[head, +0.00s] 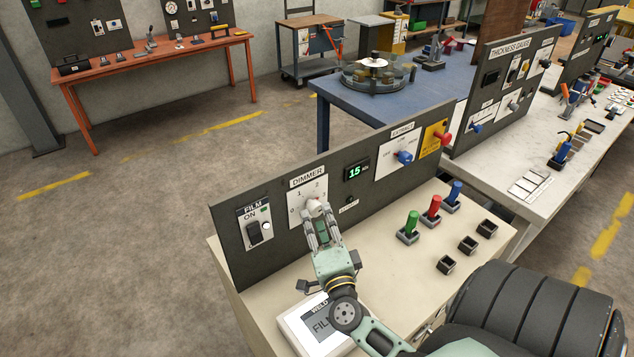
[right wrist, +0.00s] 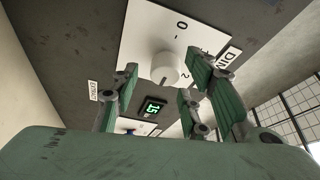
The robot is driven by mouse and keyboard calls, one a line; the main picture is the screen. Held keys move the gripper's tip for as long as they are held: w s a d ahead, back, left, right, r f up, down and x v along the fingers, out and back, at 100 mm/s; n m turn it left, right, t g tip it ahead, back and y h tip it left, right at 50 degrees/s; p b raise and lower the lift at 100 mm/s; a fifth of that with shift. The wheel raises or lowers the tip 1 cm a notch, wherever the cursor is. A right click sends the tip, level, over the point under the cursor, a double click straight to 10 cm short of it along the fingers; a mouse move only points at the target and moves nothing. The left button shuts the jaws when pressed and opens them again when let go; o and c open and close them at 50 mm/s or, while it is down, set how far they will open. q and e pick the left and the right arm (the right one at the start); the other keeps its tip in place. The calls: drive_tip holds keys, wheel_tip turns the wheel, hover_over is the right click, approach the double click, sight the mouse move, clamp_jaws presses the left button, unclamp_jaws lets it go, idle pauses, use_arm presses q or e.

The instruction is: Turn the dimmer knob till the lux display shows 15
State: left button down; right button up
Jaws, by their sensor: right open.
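The dimmer knob (right wrist: 170,72) is round and white, on a white plate (right wrist: 192,28) marked with numbers, in the right wrist view. In the head view the DIMMER plate (head: 299,197) is on the dark panel, and the knob (head: 313,207) shows just past my fingertips. The lux display (head: 355,172) reads 15 in green; it also reads 15 in the right wrist view (right wrist: 153,108). My right gripper (head: 317,215) is at the knob. Its fingers (right wrist: 168,82) are spread open on both sides of the knob, with gaps showing. My left gripper is not in view.
Left of the dimmer is a FILM switch (head: 254,232). To the right are a blue EXTRACT handle (head: 404,157) and a red knob on yellow (head: 444,138). Green, red and blue handled pieces (head: 410,226) stand on the bench behind empty dark holders (head: 446,265). A screen (head: 318,325) lies at the front.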

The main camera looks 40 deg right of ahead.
drive_tip(key=r+v, duration=0.1)
drive_tip(key=v, duration=0.8)
drive_tip(key=shift+s+f, duration=0.2)
drive_tip(key=shift+f, duration=0.35)
drive_tip(key=shift+a+f, duration=0.1)
drive_tip(key=shift+a, duration=0.05)
